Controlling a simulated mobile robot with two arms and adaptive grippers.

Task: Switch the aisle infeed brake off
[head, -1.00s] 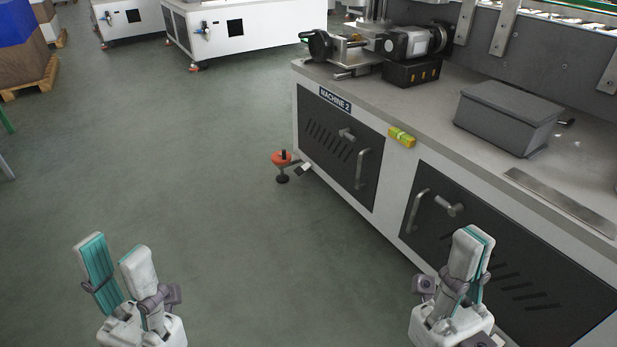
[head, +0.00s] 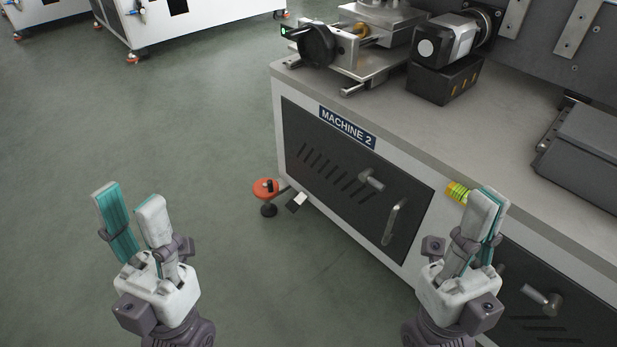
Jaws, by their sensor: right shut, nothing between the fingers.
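No label in view reads as the infeed brake, so I cannot tell which part it is. On the bench corner above is a black handwheel (head: 317,45) with a small green-lit part (head: 284,31). My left gripper (head: 127,197) is open and empty over the floor. My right gripper (head: 489,193) is shut and empty, in front of the machine's side.
The machine's dark doors have bar handles (head: 393,221). A motor (head: 447,42) and a grey box (head: 585,150) sit on the bench. The floor (head: 150,110) at left is clear.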

